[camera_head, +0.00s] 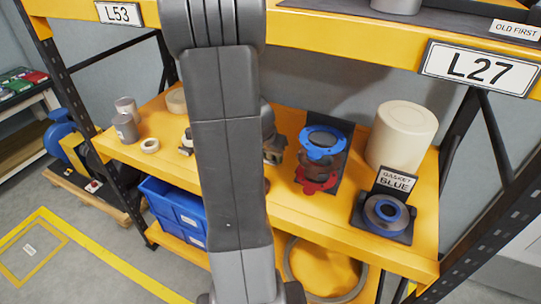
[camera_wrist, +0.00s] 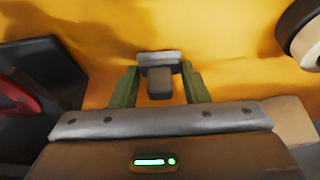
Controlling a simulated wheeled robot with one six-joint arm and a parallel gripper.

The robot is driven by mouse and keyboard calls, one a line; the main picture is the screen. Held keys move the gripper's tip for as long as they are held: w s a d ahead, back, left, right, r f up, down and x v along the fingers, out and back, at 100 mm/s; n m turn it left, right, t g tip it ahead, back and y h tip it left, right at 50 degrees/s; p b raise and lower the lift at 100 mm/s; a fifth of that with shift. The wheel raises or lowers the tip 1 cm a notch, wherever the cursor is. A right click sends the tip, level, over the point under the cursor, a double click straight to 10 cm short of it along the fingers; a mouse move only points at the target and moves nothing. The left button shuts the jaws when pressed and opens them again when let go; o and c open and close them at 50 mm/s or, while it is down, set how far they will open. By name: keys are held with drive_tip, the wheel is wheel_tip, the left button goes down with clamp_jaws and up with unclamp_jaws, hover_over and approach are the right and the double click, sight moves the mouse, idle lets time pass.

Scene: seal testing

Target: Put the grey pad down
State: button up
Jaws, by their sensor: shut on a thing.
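In the wrist view my gripper (camera_wrist: 160,88) has its two green fingers closed on the sides of the grey pad (camera_wrist: 160,82), a small grey block with a paler grey edge at its far end. The yellow shelf (camera_wrist: 225,75) lies beyond and beneath it. I cannot tell whether the pad touches the shelf. In the head view my gripper is mostly hidden behind my own arm, and the pad cannot be made out there.
A pipe piece with blue flange (camera_head: 322,142) and red flange (camera_head: 317,180) stands right of my arm. Further right are a cream cylinder (camera_head: 401,135), a "GASKET BLUE" sign (camera_head: 396,181) and a blue ring (camera_head: 386,214). Grey cylinders (camera_head: 126,127) stand left. An upper shelf (camera_head: 330,38) overhangs.

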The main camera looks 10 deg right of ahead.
drive_tip(key=shift+f, duration=0.15)
drive_tip(key=o, duration=0.9)
drive_tip(key=shift+o, duration=0.2)
drive_tip(key=shift+r, duration=0.2)
drive_tip(key=shift+r, duration=0.25)
drive_tip(key=p+v, duration=0.2)
drive_tip(key=v, duration=0.9)
drive_tip(key=shift+r, duration=0.3)
drive_tip(key=shift+s+a+f, duration=0.1)
